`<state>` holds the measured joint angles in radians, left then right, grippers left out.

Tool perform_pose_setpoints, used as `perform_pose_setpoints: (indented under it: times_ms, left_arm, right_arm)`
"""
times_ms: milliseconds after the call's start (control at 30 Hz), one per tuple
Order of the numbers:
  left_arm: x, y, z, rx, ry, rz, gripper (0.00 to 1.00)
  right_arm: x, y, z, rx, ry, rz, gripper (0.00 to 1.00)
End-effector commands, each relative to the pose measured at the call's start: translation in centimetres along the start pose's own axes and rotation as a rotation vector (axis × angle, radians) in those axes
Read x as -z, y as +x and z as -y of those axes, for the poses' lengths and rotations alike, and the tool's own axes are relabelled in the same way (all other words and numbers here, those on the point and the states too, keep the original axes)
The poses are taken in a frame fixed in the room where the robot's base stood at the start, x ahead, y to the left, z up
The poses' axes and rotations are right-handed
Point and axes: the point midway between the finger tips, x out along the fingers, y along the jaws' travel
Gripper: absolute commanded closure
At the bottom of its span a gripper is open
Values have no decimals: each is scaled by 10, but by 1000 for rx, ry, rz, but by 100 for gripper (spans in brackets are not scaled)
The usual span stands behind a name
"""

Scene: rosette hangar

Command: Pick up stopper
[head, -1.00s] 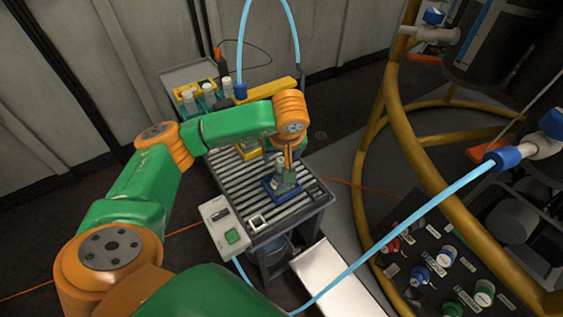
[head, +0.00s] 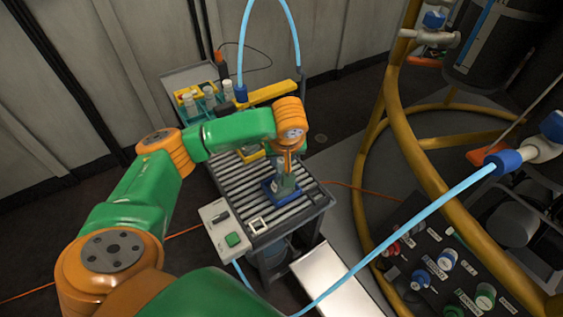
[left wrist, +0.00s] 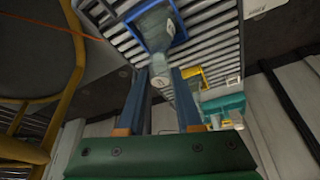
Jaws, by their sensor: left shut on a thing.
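A clear bottle (head: 285,184) stands upright in a blue square holder (head: 270,193) on the slatted rack. The left wrist view shows the bottle (left wrist: 153,28) and the blue holder (left wrist: 178,22) from close by. A pale stopper (left wrist: 161,78) at the bottle's neck lies between my left fingertips. My left gripper (head: 288,165) points down over the bottle, and its two fingers (left wrist: 162,82) are shut on the stopper. In the head view the fingers hide the stopper. I cannot tell whether it is still seated. My right gripper is not in view.
A yellow rack with several bottles (head: 209,97) stands behind the slatted table (head: 300,208). A switch box (head: 219,228) is at its front left corner. A blue hose (head: 400,234) crosses to the yellow tubular frame (head: 395,120) on the right.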

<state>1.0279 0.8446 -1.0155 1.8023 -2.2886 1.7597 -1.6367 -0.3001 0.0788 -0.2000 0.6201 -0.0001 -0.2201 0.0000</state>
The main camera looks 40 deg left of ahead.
Motion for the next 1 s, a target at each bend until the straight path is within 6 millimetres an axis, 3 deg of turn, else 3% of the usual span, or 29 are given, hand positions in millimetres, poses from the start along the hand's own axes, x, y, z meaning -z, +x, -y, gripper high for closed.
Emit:
perform_pose_setpoints:
  times_ms: [167,333,500,767,1000]
  left_arm:
    - [8,-32,5,-4,0,-4,97]
    - [4,-92,37,-3,0,-10,97]
    - [-22,-131,80,0,-2,-8,97]
    - [-38,-146,102,-1,-2,-4,97]
    - [-35,-161,104,0,0,0,97]
  right_arm:
    - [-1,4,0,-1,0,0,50]
    - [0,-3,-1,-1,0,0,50]
    - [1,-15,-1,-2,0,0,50]
    - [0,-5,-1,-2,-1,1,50]
    - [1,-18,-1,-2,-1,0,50]
